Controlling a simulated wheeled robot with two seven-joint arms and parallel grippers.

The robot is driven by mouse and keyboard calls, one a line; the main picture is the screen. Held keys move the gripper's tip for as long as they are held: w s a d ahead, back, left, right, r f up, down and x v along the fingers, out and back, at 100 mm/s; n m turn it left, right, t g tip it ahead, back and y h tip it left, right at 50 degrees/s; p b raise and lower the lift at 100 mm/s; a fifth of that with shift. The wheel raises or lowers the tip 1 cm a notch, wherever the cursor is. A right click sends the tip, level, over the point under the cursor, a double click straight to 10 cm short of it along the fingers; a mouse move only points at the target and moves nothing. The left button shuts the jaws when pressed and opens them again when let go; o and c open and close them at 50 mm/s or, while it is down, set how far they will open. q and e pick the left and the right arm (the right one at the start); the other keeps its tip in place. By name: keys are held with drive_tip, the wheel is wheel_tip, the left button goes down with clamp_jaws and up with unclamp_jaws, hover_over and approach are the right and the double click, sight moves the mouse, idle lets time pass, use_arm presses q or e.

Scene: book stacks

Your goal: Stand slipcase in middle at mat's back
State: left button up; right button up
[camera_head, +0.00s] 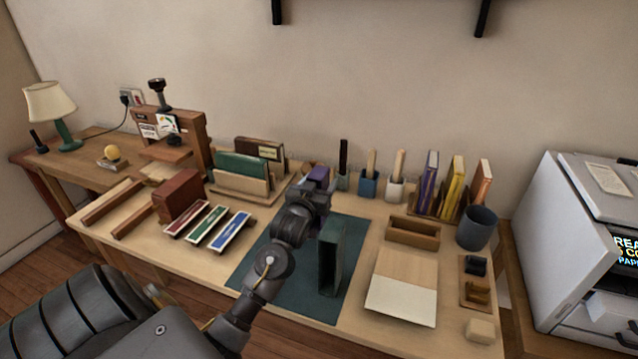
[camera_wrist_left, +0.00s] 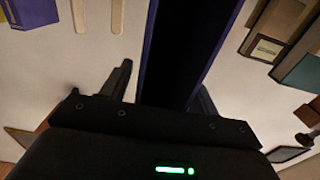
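A dark green slipcase (camera_head: 333,255) stands upright on the dark teal mat (camera_head: 262,258), right of its middle, its hollow side showing. My left gripper (camera_head: 316,190) is behind it, over the back part of the mat. A purple slipcase or book (camera_head: 319,173) shows just beyond that gripper, mostly hidden by it. In the left wrist view this dark, purple-edged piece (camera_wrist_left: 174,60) runs upright between the two fingers. A light gap shows by the left finger; contact is hidden at the other. My right gripper is out of view.
Cups with sticks (camera_head: 368,185) stand behind the mat. Green and brown upright books (camera_head: 243,168) are at left, before them several coloured labelled strips (camera_head: 213,228). A wooden tray (camera_head: 412,233), a pale board (camera_head: 401,300) and a dark cup (camera_head: 477,228) fill the right.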

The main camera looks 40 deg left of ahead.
use_arm(q)
drive_tip(key=v, duration=1.2)
drive_tip(key=shift+b, duration=0.3)
drive_tip(key=shift+w+r, duration=0.1)
drive_tip(key=shift+r, duration=0.1)
